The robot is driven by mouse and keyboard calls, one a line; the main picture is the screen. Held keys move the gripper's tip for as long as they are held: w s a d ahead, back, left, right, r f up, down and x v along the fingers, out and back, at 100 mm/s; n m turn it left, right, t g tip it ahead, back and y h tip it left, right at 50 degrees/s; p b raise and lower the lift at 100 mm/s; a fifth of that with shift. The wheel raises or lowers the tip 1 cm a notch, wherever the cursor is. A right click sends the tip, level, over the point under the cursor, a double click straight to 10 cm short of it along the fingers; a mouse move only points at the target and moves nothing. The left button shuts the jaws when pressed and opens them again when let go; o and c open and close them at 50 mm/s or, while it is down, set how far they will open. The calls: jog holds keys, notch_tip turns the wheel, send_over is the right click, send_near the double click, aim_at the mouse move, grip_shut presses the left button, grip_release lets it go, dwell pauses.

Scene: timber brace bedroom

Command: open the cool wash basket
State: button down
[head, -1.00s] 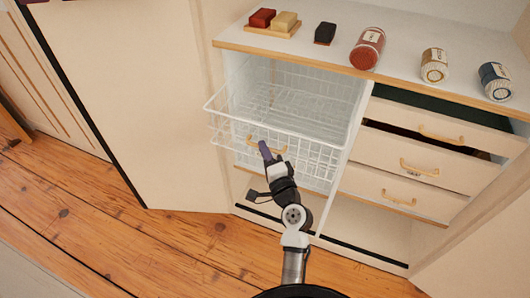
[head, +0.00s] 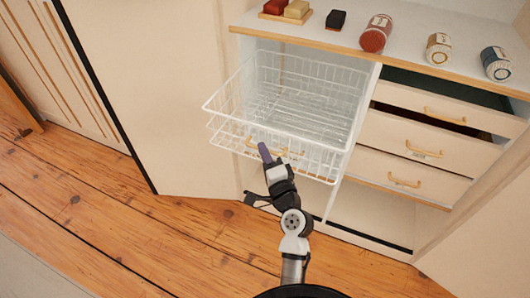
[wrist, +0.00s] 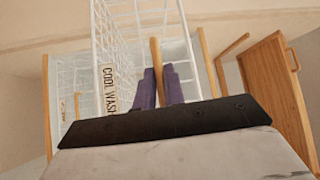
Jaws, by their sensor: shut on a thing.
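The cool wash basket (head: 283,120) is a white wire basket, pulled well out of the left bay of the cabinet. Its front panel also shows in the wrist view, with a "COOL WASH" label (wrist: 108,88). A wooden handle (head: 252,143) is on the basket's front; the handle also shows in the wrist view (wrist: 156,58). My gripper (head: 265,154) is at the front of the basket. In the wrist view its purple fingers (wrist: 158,88) are shut around the handle, hiding part of it.
Three drawers are in the right bay; the top drawer (head: 445,114) stands slightly out. Soap blocks (head: 296,9), a dark block (head: 336,19) and several jars, including a red one (head: 376,33), stand on the counter. Open door panels flank the cabinet. The wooden floor (head: 150,240) in front is clear.

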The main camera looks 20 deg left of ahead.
jog(key=c, duration=1.5)
grip_release()
